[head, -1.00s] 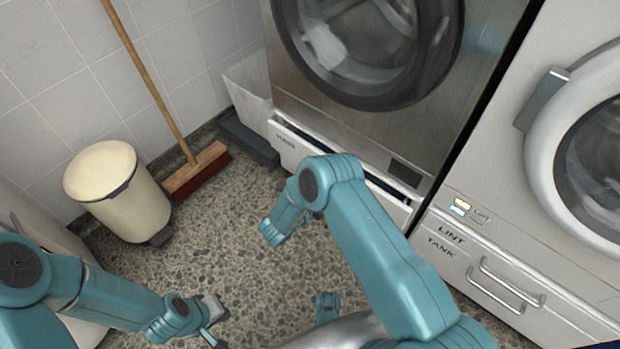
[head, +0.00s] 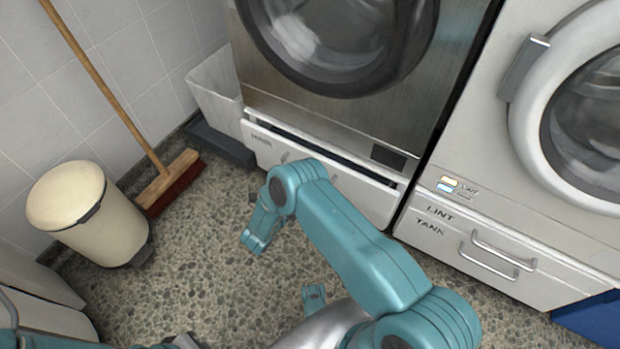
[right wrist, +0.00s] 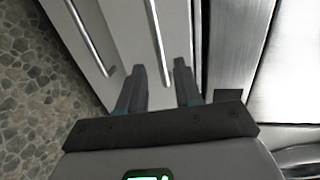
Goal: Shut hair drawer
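The hair drawer (head: 375,198) is the white drawer low under the steel-fronted machine, its label small and blurred. It stands out a little, with a dark gap along its top edge. My right arm crosses in front of its middle. My right gripper (right wrist: 160,78) shows in the right wrist view with its two dark fingers apart and nothing between them. They point at pale panels with two long metal bars; I cannot tell whether they touch. In the head view I cannot make this gripper out. My left gripper (head: 186,342) is only partly visible at the bottom edge.
A lint tank drawer (head: 445,240) with bar handles is under the white machine at right. A cream bin (head: 95,215), a broom (head: 172,182) and a pale container (head: 214,85) stand at left. A blue object (head: 592,318) is at lower right. Speckled floor lies open between.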

